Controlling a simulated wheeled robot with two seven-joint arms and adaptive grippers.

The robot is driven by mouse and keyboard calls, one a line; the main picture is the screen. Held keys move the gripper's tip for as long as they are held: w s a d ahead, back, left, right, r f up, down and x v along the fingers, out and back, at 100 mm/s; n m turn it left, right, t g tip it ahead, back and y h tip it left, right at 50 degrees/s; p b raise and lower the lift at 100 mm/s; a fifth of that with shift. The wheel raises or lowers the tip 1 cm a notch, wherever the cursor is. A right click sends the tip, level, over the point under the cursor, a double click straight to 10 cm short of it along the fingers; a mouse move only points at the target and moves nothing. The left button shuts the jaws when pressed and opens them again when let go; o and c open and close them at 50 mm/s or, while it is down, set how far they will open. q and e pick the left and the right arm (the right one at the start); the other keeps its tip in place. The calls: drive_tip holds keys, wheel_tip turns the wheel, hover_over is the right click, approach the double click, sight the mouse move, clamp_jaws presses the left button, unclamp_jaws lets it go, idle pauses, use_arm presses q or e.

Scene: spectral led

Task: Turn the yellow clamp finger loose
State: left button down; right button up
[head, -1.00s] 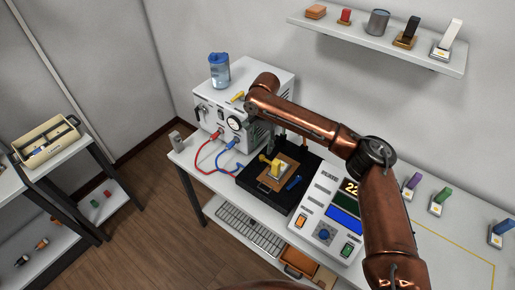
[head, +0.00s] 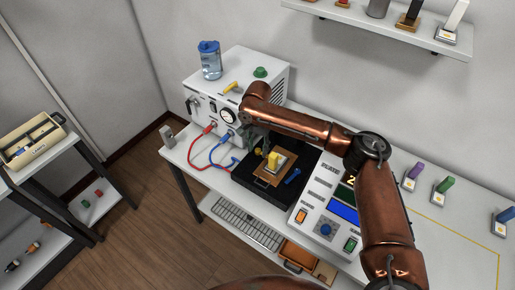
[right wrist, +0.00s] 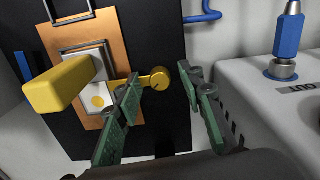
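The yellow clamp finger (right wrist: 128,83) is a short bar with a round knob at its right end. In the right wrist view it reaches over a tan board, beside a yellow block handle (right wrist: 70,88). The clamp also shows in the head view (head: 259,151), partly hidden by my gripper. My right gripper (right wrist: 160,79) is open, with green-padded fingers spread on either side of the knob. I cannot tell whether either finger touches it. The tan board (head: 262,183) lies on a black plate (head: 250,186). My left gripper is in neither view.
A white instrument box (head: 185,89) with a bottle (head: 209,60) on top stands behind left. Red (head: 208,129) and blue (head: 227,136) cables plug into its front. A control panel (head: 312,205) stands right of the plate. A blue plug (right wrist: 289,35) is close on the right.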

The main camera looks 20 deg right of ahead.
drive_tip(key=shift+c, duration=0.7)
clamp_jaws()
